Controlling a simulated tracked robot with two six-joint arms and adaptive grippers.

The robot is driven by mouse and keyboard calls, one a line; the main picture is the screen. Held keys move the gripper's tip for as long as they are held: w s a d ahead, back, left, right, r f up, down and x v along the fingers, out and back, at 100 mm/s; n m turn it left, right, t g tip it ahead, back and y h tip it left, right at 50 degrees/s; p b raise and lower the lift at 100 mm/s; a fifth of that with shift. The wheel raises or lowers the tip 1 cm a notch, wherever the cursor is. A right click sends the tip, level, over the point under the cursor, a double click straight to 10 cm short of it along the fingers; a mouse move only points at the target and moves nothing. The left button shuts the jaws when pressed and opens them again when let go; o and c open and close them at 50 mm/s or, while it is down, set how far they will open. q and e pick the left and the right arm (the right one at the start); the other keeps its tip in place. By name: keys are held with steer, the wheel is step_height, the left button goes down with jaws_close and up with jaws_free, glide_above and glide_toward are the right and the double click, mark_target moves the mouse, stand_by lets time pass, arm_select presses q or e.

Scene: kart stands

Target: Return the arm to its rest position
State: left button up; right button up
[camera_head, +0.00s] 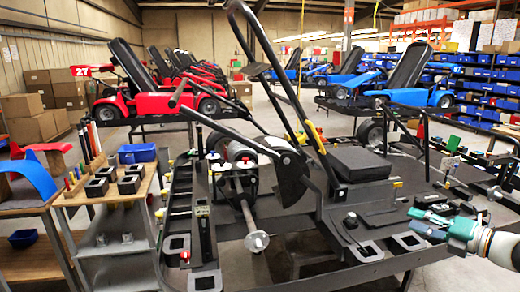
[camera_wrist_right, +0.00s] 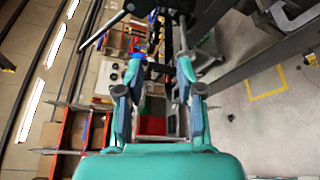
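My right gripper (camera_head: 420,222) comes in from the right edge of the head view, just over the right side of the black kart frame (camera_head: 368,252). Its teal body and grey fingers point left. In the right wrist view my right gripper (camera_wrist_right: 160,72) has its two fingers spread apart, with nothing seen held between them. A small blue spot shows by the left fingertip; I cannot tell if it touches. My left gripper and left arm are not in view.
The kart frame carries a black seat (camera_head: 358,164), tall bars and a steering shaft (camera_head: 247,215). A side table (camera_head: 120,192) at left holds black blocks and tools. Red and blue karts stand farther back. Floor shows at the lower right.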

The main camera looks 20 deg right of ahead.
steer(key=w+a+f+n+g+y, duration=0.1)
steer(key=w+a+f+y, duration=0.15)
steer(key=a, duration=0.25)
steer(key=w+a+f+g+y, duration=0.1)
steer(key=w+a+f, duration=0.25)
steer(key=a, duration=0.25)
steer(key=w+a+f+n+g+y, duration=0.1)
steer(key=w+a+f+y, duration=0.15)
steer(key=a, duration=0.25)
steer(key=s+a+f+n+g, duration=0.3)
steer(key=a+f+n+g, duration=0.3)
steer(key=a+f, duration=1)
steer(key=s+a+f+n+g+h, duration=0.2)
steer(key=s+a+f+n+g, duration=0.65)
steer(key=s+a+f, duration=0.55)
steer(key=s+f+n+h, duration=0.25)
steer(key=s+n, duration=0.35)
steer(key=n, duration=0.3)
steer(key=s+f+n+h, duration=0.2)
steer(key=s+f+n, duration=0.3)
steer(key=n, duration=0.5)
steer(key=w+n, duration=0.1)
steer(key=n, duration=0.2)
steer(key=w+d+n+t, duration=0.1)
steer(key=n, duration=0.1)
steer(key=w+n+t, duration=0.1)
steer(key=n, duration=0.2)
steer(key=shift+d+r+n+t, duration=0.15)
steer(key=shift+r+n+t, duration=0.1)
steer(key=shift+r+n, duration=0.1)
